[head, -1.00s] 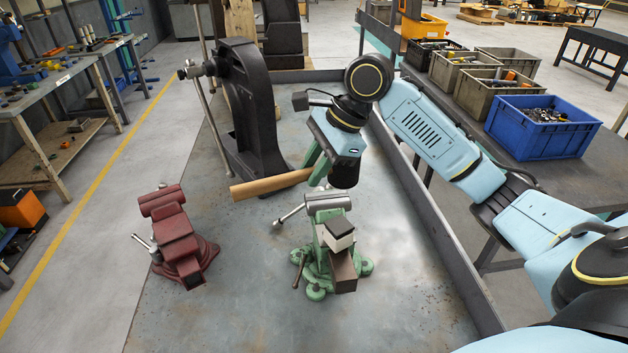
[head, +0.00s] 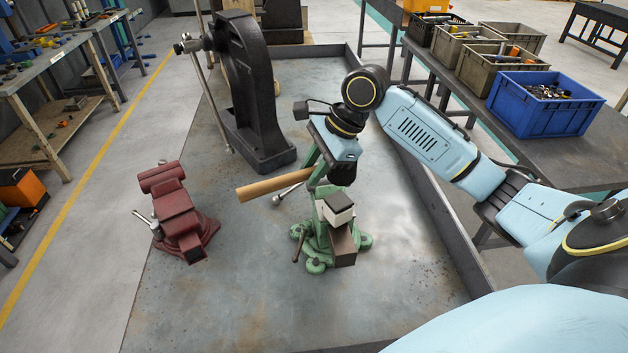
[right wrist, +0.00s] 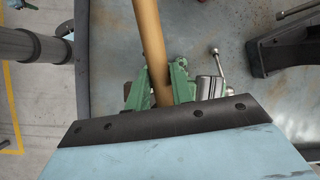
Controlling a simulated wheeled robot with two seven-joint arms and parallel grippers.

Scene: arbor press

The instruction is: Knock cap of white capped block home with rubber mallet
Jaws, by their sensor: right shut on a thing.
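The white capped block (head: 340,216) is held upright in the green vise (head: 317,243), its pale cap (head: 337,200) on top with a dark line below it. My right gripper (head: 317,172) is shut on the wooden handle of the rubber mallet (head: 272,185), which points left. The handle also shows between the green fingers in the right wrist view (right wrist: 152,50). A dark rounded part that looks like the mallet head (head: 343,174) is just above the cap in the picture; I cannot tell if they touch. My left gripper is out of view.
A red vise (head: 180,220) stands to the left on the metal table (head: 250,300). A black arbor press (head: 245,95) stands behind. A raised rim (head: 430,200) runs along the table's right side, with a blue bin (head: 545,108) beyond. The table front is clear.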

